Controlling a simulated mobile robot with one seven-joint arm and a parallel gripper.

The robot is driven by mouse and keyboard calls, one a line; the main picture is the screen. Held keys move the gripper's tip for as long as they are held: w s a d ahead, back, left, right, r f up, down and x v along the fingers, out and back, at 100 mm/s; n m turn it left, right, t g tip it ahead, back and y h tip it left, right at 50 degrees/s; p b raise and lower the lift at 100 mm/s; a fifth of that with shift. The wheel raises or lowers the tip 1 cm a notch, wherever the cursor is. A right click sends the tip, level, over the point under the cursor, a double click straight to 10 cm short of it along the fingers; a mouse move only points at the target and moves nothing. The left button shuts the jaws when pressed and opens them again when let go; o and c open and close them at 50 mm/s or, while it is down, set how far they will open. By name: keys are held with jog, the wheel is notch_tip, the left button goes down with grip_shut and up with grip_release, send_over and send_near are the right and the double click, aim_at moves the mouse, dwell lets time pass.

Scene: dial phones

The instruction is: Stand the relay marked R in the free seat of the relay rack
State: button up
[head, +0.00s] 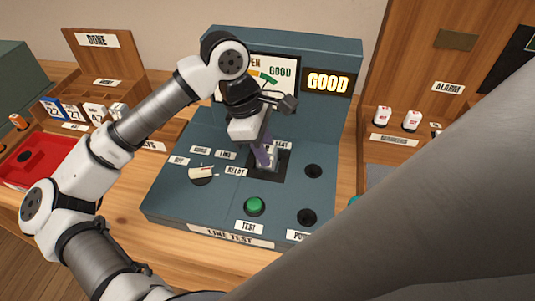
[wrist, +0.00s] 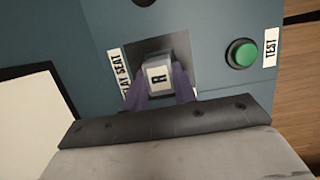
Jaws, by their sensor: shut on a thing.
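The relay marked R (wrist: 158,77) is a pale block with a black R on its face. It stands in the dark recess (wrist: 180,45) labelled as a seat on the blue-green line test panel (head: 170,185). My gripper (wrist: 162,88) is shut on it, with a purple finger on each side. In the head view my gripper (head: 266,158) points down into that recess and partly hides the relay (head: 273,153). I cannot tell for sure which fixture is the relay rack; a wooden unit at the right holds small white blocks (head: 382,117).
A wooden DONE stand (head: 104,62) and red tray (head: 62,146) are at left. A large grey shape covers the lower right.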

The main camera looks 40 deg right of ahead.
jog(key=shift+r+p, duration=1)
jog(key=shift+r, duration=2)
